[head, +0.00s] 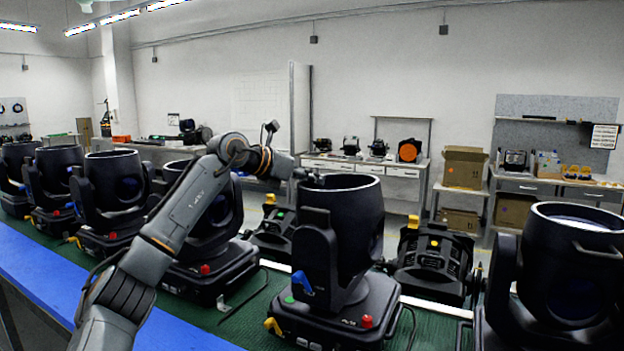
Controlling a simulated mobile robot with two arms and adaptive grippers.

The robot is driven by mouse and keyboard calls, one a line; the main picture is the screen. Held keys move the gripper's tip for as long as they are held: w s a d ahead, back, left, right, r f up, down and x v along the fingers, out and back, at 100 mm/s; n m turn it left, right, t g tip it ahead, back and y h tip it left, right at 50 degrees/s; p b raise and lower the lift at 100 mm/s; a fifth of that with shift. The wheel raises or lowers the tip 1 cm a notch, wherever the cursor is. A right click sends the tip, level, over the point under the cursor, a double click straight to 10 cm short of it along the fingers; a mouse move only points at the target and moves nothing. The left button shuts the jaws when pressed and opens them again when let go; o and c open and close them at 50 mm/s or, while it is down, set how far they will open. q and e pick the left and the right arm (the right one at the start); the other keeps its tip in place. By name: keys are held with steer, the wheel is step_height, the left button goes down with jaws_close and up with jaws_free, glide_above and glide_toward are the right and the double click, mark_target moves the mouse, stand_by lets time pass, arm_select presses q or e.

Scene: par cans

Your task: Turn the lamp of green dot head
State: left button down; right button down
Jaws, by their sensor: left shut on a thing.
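The green dot head is a black moving-head lamp in the middle of the head view. Its wide round lamp (345,225) points up, tilted little if at all, above a base (335,320) with a small green dot, a blue lever, a yellow lever and a red knob. My left arm reaches across from the lower left. My left gripper (311,181) is at the upper left rim of this lamp and shut on it. The fingertips are small and dark against the black lamp, so the exact grip is hard to see. My right gripper is out of view.
More black lamp heads stand in a row on the green mat (240,315), several to the left and one large one (570,265) close at right. Smaller black fixtures (432,262) stand behind. A blue strip (60,290) edges the mat. Shelves and cardboard boxes (464,168) line the far wall.

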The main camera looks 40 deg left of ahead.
arm_select(q)
steer(key=shift+d+r+p, duration=0.2)
steer(key=shift+r+p, duration=0.1)
steer(key=shift+p, duration=0.35)
steer(key=shift+d+m+y+p, duration=0.2)
steer(key=shift+m+y+p, duration=0.1)
steer(key=shift+p, duration=0.2)
steer(key=shift+w, duration=0.1)
steer(key=c, duration=1.4)
jaws_free()
steer(key=shift+c, duration=0.2)
